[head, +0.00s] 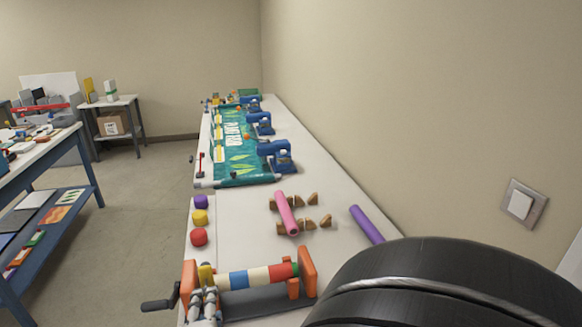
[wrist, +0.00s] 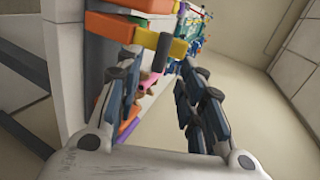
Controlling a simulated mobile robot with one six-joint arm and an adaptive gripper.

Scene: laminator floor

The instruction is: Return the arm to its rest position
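My gripper (wrist: 158,68) is open in the wrist view, with its two dark jointed fingers apart and nothing clearly held between them. A yellow block (wrist: 172,47) and orange parts (wrist: 112,27) show just beyond the fingertips. In the head view, grey finger-like parts that look like my gripper (head: 204,296) are at the left end of the crank fixture (head: 308,268), close to a yellow piece (head: 206,275). I cannot tell whether they touch it. My black arm link fills the lower right of the head view.
The fixture has a striped roller (head: 250,277) and a black crank handle (head: 160,303). A wall with a switch (head: 521,204) bounds the right.

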